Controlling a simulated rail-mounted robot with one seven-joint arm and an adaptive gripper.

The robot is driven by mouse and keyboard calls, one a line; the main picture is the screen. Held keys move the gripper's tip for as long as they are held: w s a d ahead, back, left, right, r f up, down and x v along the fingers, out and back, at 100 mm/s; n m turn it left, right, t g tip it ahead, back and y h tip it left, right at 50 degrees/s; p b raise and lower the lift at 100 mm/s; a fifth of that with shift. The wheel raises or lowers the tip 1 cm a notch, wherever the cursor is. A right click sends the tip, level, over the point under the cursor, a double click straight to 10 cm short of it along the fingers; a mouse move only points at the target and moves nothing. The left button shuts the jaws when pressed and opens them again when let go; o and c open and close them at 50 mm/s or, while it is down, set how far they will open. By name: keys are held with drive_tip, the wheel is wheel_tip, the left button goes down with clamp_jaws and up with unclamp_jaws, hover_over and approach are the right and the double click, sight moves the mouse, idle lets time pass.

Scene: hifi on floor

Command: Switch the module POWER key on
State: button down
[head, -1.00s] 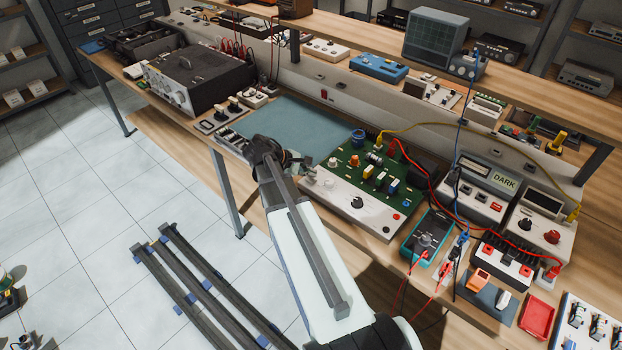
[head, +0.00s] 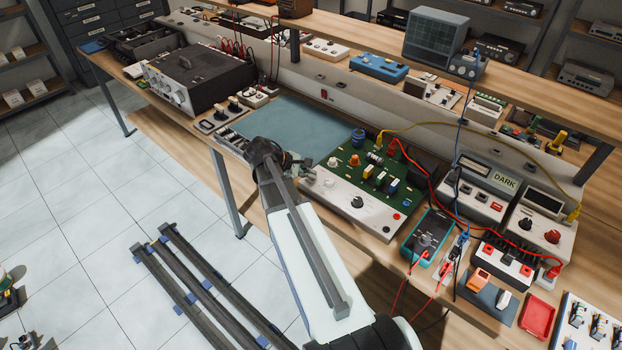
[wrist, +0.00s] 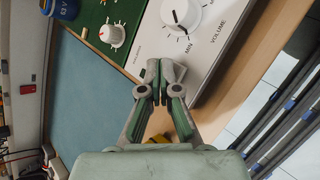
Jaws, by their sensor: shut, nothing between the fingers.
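The module is a green circuit board (head: 371,171) with a white front panel (head: 335,199) on the bench. The panel also shows in the wrist view (wrist: 222,42), with a white VOLUME knob (wrist: 181,14) marked MIN. My gripper (wrist: 160,72) is shut and empty, its fingertips over the panel's end near the knob. In the head view my gripper (head: 309,172) is at the panel's left end. I cannot make out the POWER key; the fingertips may hide it. Whether the tips touch the panel is unclear.
A blue-green mat (head: 295,125) lies left of the module. A teal multimeter (head: 429,238) with red leads stands to its right. A yellow cable (head: 480,128) and a red cable arch behind. A white knob on green (wrist: 112,34) is close to my fingers. The bench's front edge is near.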

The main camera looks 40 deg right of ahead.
idle(0.4)
drive_tip(key=shift+r+p, duration=0.4)
drive_tip(key=shift+r, duration=0.05)
drive_tip(key=shift+r+p, duration=2.25)
drive_tip(key=shift+r, duration=0.75)
